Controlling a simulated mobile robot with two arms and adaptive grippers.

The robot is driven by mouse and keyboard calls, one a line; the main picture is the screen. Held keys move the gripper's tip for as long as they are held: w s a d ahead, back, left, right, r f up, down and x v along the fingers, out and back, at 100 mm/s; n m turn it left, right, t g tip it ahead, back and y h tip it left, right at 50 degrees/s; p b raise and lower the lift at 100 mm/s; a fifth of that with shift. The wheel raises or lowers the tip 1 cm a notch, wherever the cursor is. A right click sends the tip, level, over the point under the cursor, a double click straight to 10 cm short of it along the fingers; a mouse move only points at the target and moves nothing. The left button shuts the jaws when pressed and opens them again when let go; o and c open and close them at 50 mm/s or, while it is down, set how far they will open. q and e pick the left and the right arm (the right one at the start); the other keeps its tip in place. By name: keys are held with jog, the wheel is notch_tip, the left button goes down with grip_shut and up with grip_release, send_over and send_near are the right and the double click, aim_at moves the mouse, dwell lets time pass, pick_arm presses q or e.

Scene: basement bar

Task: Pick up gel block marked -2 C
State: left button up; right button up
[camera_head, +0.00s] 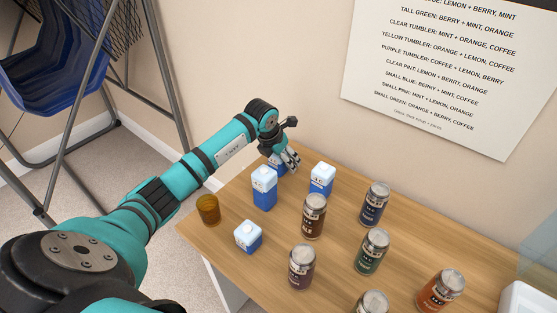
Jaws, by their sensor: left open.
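Several blue gel blocks with pale tops stand on the wooden table (225,205). One tall block (264,190) is left of centre, another block (321,181) is to its right, and a short block (248,238) is nearer the front. A further blue block (274,168) is partly hidden behind my left gripper (289,163). The labels are too small to read surely, so I cannot tell which is marked -2 C. My left gripper is open at the table's back edge, with its fingers close to the partly hidden block; contact is unclear. My right gripper is out of view.
Several cans stand on the table, including a brown one (314,217), a dark blue one (374,205) and a green one (371,252). An amber cup (208,210) sits at the left edge. A wall poster (450,70) hangs behind.

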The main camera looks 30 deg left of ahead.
pick_arm(q)
jog(key=c, duration=1.4)
